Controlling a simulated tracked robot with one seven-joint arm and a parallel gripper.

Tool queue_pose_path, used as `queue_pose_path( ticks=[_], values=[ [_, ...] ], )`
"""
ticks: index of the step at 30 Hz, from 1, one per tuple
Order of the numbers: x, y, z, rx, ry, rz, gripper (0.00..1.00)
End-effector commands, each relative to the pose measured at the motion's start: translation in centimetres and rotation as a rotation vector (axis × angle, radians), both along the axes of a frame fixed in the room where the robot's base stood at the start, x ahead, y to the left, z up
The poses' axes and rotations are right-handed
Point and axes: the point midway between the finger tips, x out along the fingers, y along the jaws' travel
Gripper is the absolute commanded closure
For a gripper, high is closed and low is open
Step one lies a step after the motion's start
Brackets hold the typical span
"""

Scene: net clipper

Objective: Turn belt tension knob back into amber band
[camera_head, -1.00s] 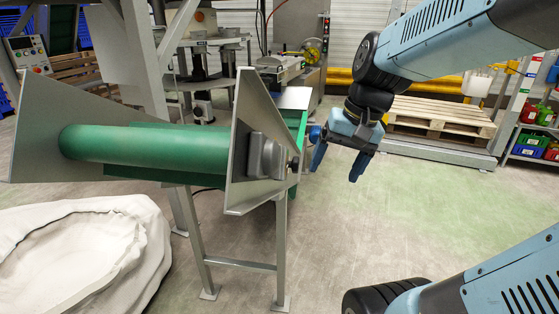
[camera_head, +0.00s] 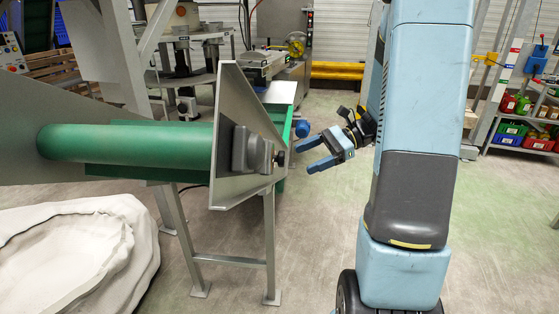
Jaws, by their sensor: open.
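A small dark knob (camera_head: 281,158) sticks out from a grey housing (camera_head: 252,150) on the outer face of the metal side plate at the right end of the green belt conveyor (camera_head: 130,148). I take it for the belt tension knob. No amber band can be made out at this size. My gripper (camera_head: 304,160) is open and empty, with its two blue fingers pointing left toward the knob. In the picture, a small gap separates the fingertips from the knob; the depth between them is hard to judge.
A blue rounded part (camera_head: 302,128) shows just above my gripper by the conveyor's far edge. A large white bag (camera_head: 75,245) lies at front left. Shelves with coloured bins (camera_head: 520,135) stand at right. The floor below my gripper is clear.

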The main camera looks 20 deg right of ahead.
Motion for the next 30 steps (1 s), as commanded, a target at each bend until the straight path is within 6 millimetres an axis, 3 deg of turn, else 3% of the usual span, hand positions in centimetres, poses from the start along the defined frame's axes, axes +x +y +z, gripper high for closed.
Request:
queue_pose_path(
  ticks=[9,17,23,30],
  values=[
    [4.4,-5.9,-4.6,0.281,0.153,-0.269,0.21],
    [5.8,-8.6,-6.6,0.39,0.195,-0.377,0.21],
    [6.4,-7.8,-6.8,0.4,0.199,-0.386,0.21],
    [7.9,-4.2,-6.8,0.398,0.199,-0.383,0.21]
  ],
)
